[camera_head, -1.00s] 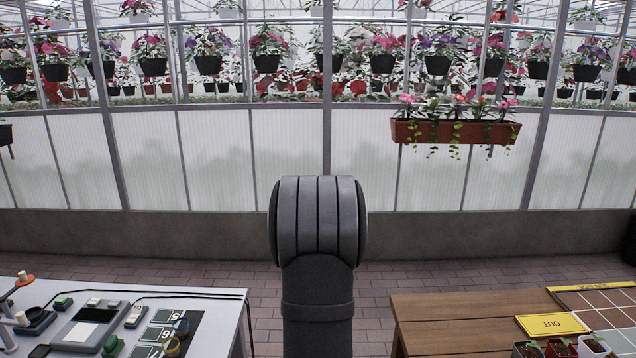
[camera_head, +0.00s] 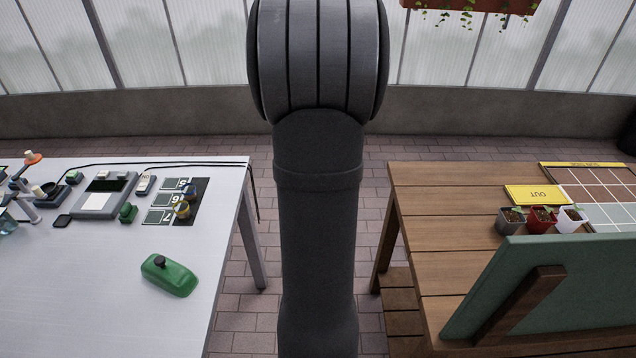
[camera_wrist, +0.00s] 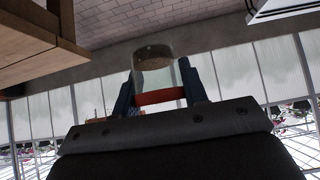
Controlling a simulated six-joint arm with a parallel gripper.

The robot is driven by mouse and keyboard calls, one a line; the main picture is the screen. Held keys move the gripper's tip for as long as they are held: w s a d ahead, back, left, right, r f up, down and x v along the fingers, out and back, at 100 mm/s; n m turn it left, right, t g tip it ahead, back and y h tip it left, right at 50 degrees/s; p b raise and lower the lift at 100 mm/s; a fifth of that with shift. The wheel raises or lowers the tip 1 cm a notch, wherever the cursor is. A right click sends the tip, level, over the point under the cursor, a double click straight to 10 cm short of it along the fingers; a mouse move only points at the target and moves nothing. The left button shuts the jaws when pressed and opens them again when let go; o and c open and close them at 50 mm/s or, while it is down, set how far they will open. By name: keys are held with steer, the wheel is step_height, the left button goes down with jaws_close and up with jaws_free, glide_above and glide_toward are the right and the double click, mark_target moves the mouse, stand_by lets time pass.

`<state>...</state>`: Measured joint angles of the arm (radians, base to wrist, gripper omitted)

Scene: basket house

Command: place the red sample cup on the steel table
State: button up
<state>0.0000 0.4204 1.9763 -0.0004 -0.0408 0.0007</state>
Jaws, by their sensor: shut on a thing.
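My gripper (camera_wrist: 158,76) shows in the wrist view, its two blue fingers shut on a clear cup (camera_wrist: 154,62) with a red band at the end nearest my palm. Something brownish shows at the cup's far end. The cup is held in the air, apart from any table. The pale steel table (camera_head: 100,295) fills the left of the head view, its near part largely bare. The head view shows my dark arm in the middle; my gripper and the cup are out of sight there.
The steel table bears a grey device (camera_head: 100,198), numbered dark cards (camera_head: 160,216) and a green bottle-shaped object (camera_head: 169,276). A wooden table (camera_head: 430,235) stands right, with small potted seedlings (camera_head: 541,218), a yellow OUT sign (camera_head: 537,195) and a green board (camera_head: 560,290). Brick floor separates the tables.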

steer(key=w+a+n+y, duration=0.1)
steer(key=w+a+n, duration=0.1)
steer(key=w+a, duration=0.65)
steer(key=w+a+n+y, duration=0.1)
steer(key=w+a, duration=0.2)
steer(key=a, duration=1.1)
steer(key=w+a+n+y, duration=0.2)
steer(key=a, duration=1.7)
steer(key=shift+g, duration=0.4)
steer(key=shift+s+d+f, duration=0.1)
steer(key=shift+d+f, duration=0.05)
steer(key=shift+f, duration=1.75)
steer(key=shift+w+d+f, duration=0.1)
steer(key=shift+d+f, duration=0.1)
steer(key=shift+f, duration=1.65)
steer(key=shift+s+d+f, duration=0.1)
steer(key=shift+d+f, duration=0.05)
steer(key=shift+f, duration=1.75)
steer(key=shift+f, duration=0.15)
steer(key=shift+s+f, duration=0.1)
steer(key=shift+f, duration=0.25)
